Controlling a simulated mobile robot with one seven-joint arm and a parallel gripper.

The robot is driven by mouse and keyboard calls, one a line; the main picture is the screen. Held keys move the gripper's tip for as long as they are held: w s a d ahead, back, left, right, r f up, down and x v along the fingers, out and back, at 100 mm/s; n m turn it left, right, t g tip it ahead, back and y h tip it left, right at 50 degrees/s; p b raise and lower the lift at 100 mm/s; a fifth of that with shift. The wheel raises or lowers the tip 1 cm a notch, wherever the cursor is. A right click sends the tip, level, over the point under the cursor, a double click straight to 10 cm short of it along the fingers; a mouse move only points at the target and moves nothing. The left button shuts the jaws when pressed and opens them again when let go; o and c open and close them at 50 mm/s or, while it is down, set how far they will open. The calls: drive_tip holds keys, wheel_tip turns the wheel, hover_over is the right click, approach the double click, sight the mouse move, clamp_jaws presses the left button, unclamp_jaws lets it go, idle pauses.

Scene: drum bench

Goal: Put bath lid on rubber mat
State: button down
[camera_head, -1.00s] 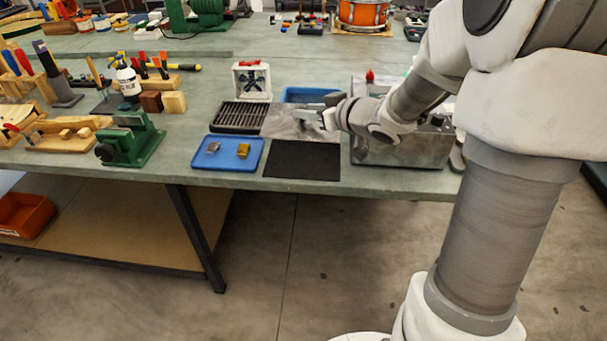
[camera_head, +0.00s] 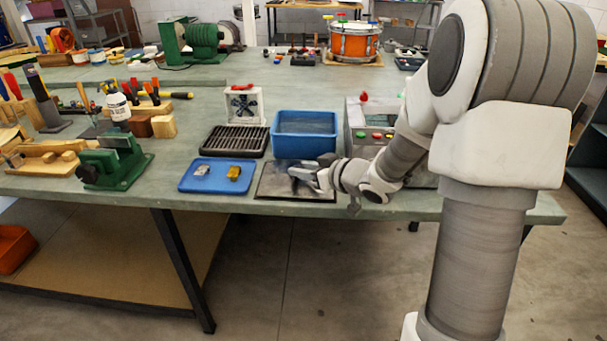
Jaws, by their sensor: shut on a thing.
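The bath lid (camera_head: 279,183) is a flat grey metal sheet at the front of the bench. It lies over the black rubber mat, covering nearly all of it; only a thin dark edge of the mat (camera_head: 290,201) shows. I cannot tell whether the lid touches the mat or is slightly above it. My gripper (camera_head: 309,176) reaches in from the right and is shut on the lid near its right part. The blue bath (camera_head: 304,147) stands open just behind the lid.
A blue tray (camera_head: 207,187) with two small metal pieces lies left of the lid. A dark slatted rack (camera_head: 235,141) and a white fan box (camera_head: 245,104) stand behind the tray. A grey control box (camera_head: 372,125) stands behind my arm. The bench's front edge is close to the lid.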

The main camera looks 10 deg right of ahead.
drive_tip(key=shift+r, duration=0.15)
drive_tip(key=c, duration=0.6)
unclamp_jaws()
drive_tip(key=shift+f, duration=0.2)
drive_tip(key=shift+r, duration=0.3)
drive_tip(key=p+v, duration=0.4)
drive_tip(key=v, duration=0.8)
drive_tip(key=shift+d+f, duration=0.1)
drive_tip(key=shift+f, duration=0.05)
